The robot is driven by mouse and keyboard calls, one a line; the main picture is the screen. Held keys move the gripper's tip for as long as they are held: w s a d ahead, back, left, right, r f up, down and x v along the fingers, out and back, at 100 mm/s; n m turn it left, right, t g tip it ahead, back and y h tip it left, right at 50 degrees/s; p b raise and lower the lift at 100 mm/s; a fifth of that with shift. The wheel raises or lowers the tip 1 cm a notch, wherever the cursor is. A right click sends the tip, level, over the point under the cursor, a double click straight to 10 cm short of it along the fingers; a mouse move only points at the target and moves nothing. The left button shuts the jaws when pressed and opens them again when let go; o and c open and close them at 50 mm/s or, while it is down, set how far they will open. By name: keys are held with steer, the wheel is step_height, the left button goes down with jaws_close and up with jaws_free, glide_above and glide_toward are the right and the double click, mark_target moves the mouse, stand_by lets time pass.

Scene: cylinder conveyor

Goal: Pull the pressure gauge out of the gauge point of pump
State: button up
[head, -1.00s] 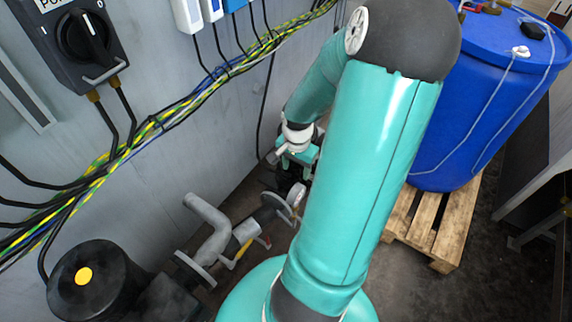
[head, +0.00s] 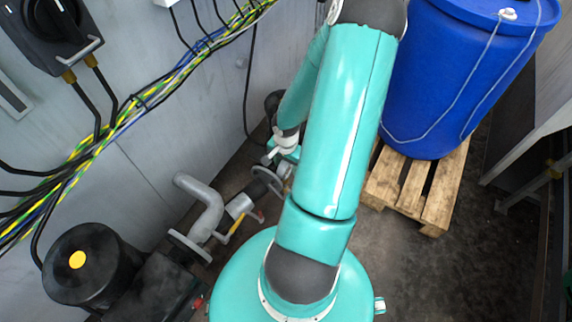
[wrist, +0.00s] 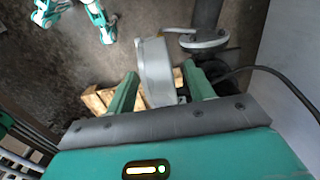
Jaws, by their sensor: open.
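The pressure gauge (wrist: 155,70) appears in the wrist view as a grey, round, drum-like body with a narrower stem below it. It also shows small in the head view (head: 285,170), beside the pump's pipework. My gripper (wrist: 159,80) is open, with one green finger on each side of the gauge. I cannot tell whether either finger touches it. In the head view my gripper (head: 286,148) is partly hidden behind my arm. The pump (head: 92,262) has a black motor with a yellow dot and grey pipes. The gauge point itself is hidden.
A grey wall with a cable bundle (head: 150,95) and a rotary switch box (head: 50,30) stands at the left. A blue drum (head: 455,85) on a wooden pallet (head: 400,190) stands at the right. A grey flange (wrist: 203,40) is close to the gauge in the wrist view.

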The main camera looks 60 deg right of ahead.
steer(key=shift+f, duration=0.4)
jaws_close()
steer(key=shift+r, duration=0.2)
steer(key=shift+r, duration=0.5)
steer(key=shift+r, duration=0.1)
steer(key=shift+r, duration=0.45)
steer(key=shift+r, duration=0.15)
